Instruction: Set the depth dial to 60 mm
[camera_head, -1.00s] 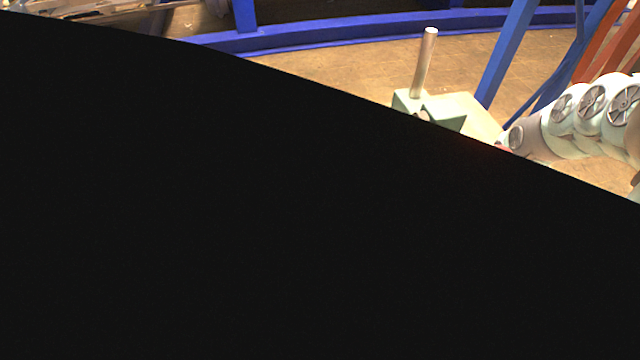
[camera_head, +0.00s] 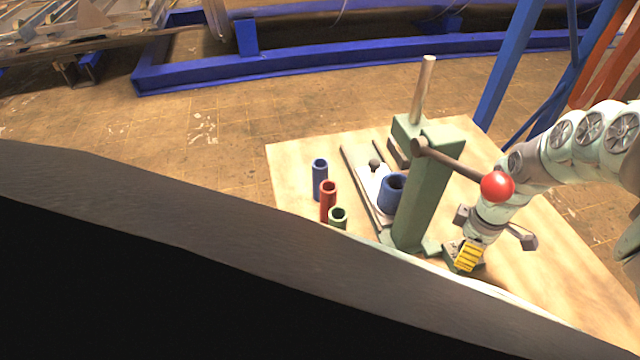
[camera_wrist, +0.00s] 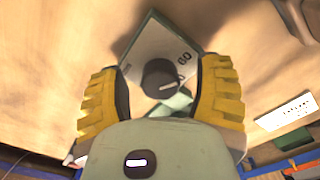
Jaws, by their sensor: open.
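The depth dial is a dark round knob (camera_wrist: 160,78) on a pale plate (camera_wrist: 150,42) with printed marks in the wrist view. A "60" reads on the plate to the knob's upper right. A short pale line shows on the knob's lower right side. My gripper (camera_wrist: 160,72) is open, with one yellow-padded finger left of the knob and one right of it, both apart from it. In the head view my gripper (camera_head: 467,256) points down beside the green press (camera_head: 428,190), and it hides most of the dial.
The press has a lever with a red ball (camera_head: 497,186) close to my arm. A blue tube (camera_head: 319,178), a red tube (camera_head: 328,202) and a green tube (camera_head: 338,217) stand on the wooden table (camera_head: 290,160). A dark shape covers the lower left. The table's right side is clear.

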